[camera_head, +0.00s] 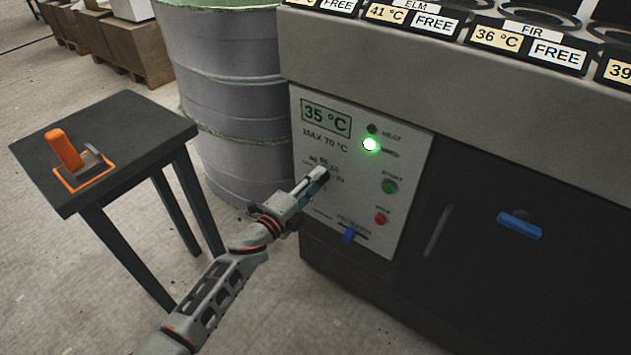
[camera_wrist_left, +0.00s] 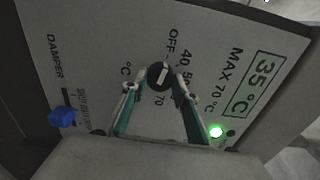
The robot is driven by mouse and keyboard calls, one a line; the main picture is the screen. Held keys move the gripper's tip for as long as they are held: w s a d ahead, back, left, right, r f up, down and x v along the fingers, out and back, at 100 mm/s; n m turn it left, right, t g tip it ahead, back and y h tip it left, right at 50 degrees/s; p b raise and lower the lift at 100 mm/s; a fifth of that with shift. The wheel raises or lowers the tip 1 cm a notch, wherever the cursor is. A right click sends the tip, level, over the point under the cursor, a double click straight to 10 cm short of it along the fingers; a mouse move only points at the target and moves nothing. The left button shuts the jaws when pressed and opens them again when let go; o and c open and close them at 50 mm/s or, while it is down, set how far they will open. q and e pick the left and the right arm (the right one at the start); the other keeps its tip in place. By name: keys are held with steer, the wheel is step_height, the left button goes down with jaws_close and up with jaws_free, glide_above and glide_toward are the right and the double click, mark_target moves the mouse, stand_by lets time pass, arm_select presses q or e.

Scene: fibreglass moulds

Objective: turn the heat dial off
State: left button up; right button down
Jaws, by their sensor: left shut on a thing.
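The heat dial (camera_wrist_left: 160,76) is a round black knob with a white pointer mark on the pale control panel (camera_head: 350,250). OFF and numbers up to 70 are printed around it; I cannot tell for sure which one the pointer faces. My left gripper (camera_head: 318,176) reaches the panel from the left. In the left wrist view its two fingertips (camera_wrist_left: 155,88) sit on either side of the dial, shut on it. In the head view the gripper hides most of the dial. My right gripper is in neither view.
The panel has a 35 °C display (camera_head: 326,118), a lit green lamp (camera_head: 370,144), a green button (camera_head: 390,186), a red button (camera_head: 381,219) and a blue damper slider (camera_head: 349,235). A dark side table (camera_head: 130,130) with an orange-handled switch stands left; a grey drum (camera_head: 225,80) stands behind.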

arm_select(q)
steer(key=shift+s+d+f+n, duration=0.1)
steer(key=shift+n, duration=0.2)
steer(key=o, duration=1.1)
steer(key=v, duration=1.2)
